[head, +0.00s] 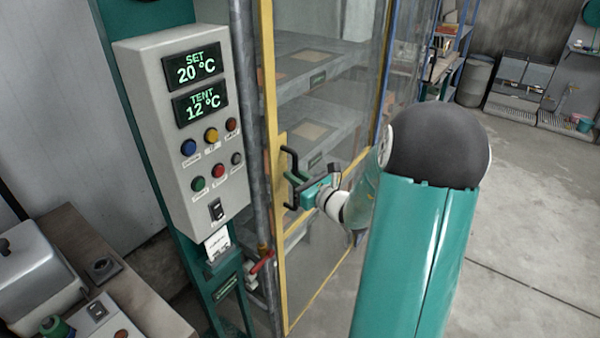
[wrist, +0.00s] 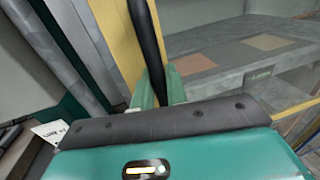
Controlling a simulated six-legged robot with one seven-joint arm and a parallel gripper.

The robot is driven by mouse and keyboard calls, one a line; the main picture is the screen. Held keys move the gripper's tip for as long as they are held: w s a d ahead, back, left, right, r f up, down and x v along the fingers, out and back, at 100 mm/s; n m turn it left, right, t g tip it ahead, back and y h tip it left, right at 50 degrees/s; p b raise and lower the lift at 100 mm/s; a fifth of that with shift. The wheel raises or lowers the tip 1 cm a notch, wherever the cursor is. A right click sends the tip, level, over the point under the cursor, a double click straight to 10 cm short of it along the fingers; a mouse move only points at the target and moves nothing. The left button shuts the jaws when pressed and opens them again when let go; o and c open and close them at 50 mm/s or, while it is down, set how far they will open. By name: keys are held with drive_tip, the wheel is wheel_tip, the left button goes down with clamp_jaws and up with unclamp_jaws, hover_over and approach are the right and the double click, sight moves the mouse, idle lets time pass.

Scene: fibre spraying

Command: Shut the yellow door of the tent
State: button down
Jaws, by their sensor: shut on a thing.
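The tent's yellow door frame (head: 267,80) holds a clear panel, and shelves show through it. Its free edge stands beside a grey upright post (head: 243,90); I cannot tell whether a gap is left between them. A black bar handle (head: 289,160) is on this edge. My gripper (head: 297,180) is shut on the handle at about its middle, coming from the right. In the wrist view the dark handle (wrist: 146,35) runs down between the green fingers (wrist: 158,90), with the yellow frame (wrist: 112,40) behind. The fingertips' contact is partly hidden.
A control box (head: 185,120) with displays and buttons is on a green column left of the door. A red valve lever (head: 262,262) is low by the post. A bench (head: 130,295) is at lower left. The floor (head: 540,220) at right is clear.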

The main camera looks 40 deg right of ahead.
drive_tip(key=shift+s+a, duration=0.2)
drive_tip(key=shift+a, duration=0.45)
drive_tip(key=shift+a, duration=0.1)
drive_tip(key=c, duration=1.5)
unclamp_jaws()
drive_tip(key=shift+s, duration=0.1)
drive_tip(key=shift+s+d, duration=0.2)
drive_tip(key=shift+s, duration=0.1)
drive_tip(key=s, duration=0.4)
drive_tip(key=s+d, duration=0.1)
drive_tip(key=s, duration=0.8)
drive_tip(key=shift+d, duration=0.4)
